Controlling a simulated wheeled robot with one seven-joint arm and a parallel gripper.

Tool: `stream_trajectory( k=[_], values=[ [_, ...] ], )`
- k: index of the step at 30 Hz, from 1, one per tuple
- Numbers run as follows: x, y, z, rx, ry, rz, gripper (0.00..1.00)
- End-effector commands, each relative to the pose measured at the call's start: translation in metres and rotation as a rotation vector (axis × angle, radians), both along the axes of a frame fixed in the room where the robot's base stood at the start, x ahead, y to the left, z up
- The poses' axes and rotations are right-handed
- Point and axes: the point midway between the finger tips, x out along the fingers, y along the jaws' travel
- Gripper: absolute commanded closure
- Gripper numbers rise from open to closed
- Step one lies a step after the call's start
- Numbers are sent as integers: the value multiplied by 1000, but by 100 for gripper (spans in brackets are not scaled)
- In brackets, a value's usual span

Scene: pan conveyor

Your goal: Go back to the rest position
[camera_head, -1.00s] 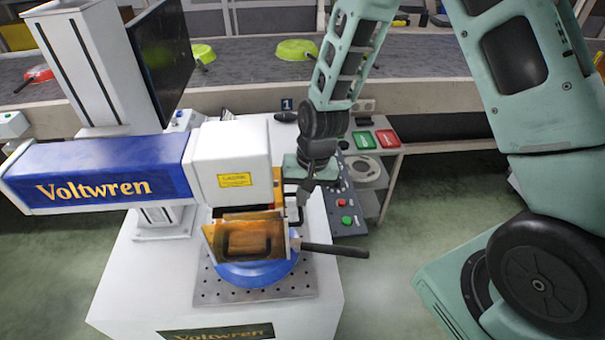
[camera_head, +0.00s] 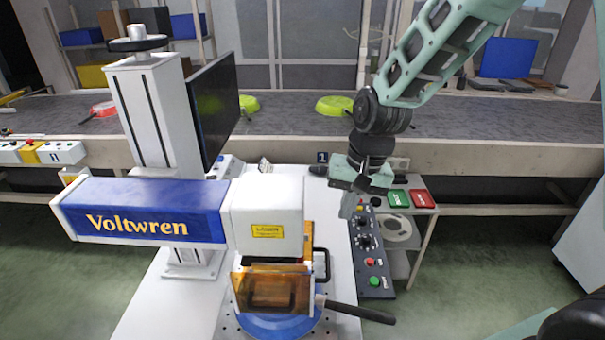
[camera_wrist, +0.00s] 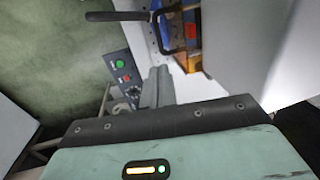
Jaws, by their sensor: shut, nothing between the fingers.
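My gripper (camera_head: 348,205) is above the right side of the white machine table, beside the control panel, with its fingers together and nothing held. In the wrist view its fingers (camera_wrist: 158,88) show close together at the middle. A blue pan (camera_head: 262,326) with a dark handle (camera_head: 360,312) lies on the perforated plate under the laser head (camera_head: 268,216). An amber shield (camera_head: 270,290) hangs in front of the head and hides part of the pan. My gripper is apart from the pan and the shield.
The control panel (camera_head: 372,262) with red and green buttons stands right of the machine. A small side table (camera_head: 425,230) holds green and red trays. Behind runs the conveyor (camera_head: 290,122) with a red pan (camera_head: 103,109) and green pans (camera_head: 335,105). The floor at right is free.

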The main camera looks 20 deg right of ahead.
Motion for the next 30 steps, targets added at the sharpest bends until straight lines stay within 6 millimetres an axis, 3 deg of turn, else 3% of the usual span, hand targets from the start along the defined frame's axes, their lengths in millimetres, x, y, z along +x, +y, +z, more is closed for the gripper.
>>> stream_trajectory(
  k=[2,5,8,12,15,18,21,30],
  values=[
    [-1,1,1,0,-1,3,100],
    [-17,17,8,-5,-7,85,100],
    [-56,47,20,-19,-17,267,100],
    [-130,79,35,-61,-34,587,100],
    [-174,86,40,-95,-45,780,100],
    [-202,86,42,-123,-52,909,100],
    [-216,85,42,-138,-56,975,100],
    [-217,85,42,-139,-57,980,100]
  ],
)
